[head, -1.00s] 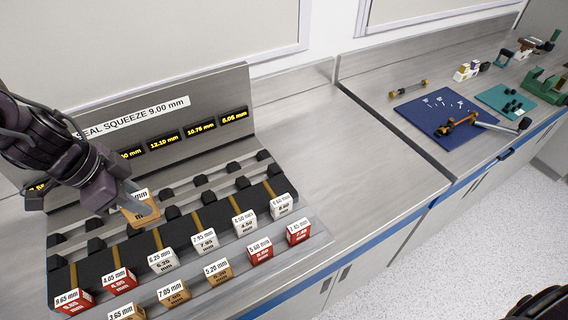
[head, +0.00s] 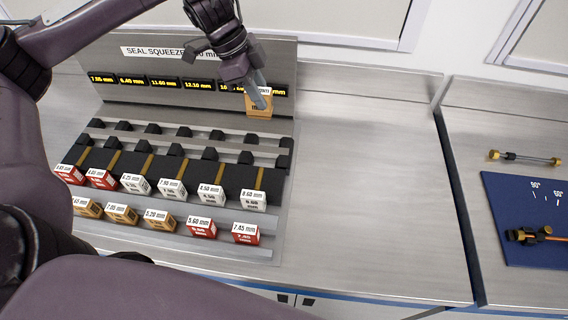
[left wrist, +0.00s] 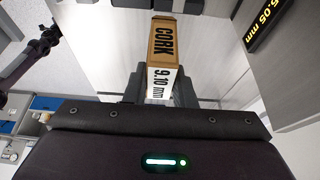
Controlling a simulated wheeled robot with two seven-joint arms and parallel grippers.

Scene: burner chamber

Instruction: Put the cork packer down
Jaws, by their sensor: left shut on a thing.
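The cork packer (head: 260,108) is a small tan and white block; in the left wrist view its label reads CORK 9.10 mm (left wrist: 162,57). My left gripper (head: 259,93) is shut on it and holds it in front of the right end of the sign panel (head: 200,92), above the back right of the grey rack. The fingers partly cover it in the head view. Whether its underside touches anything cannot be told. My right gripper is not in view.
The rack holds black cradles and two front rows of labelled blocks: white (head: 210,195), red (head: 202,228) and tan (head: 160,220). The bare bench (head: 370,190) right of the rack is clear. Beyond a gap lies a blue mat (head: 520,200) with tools.

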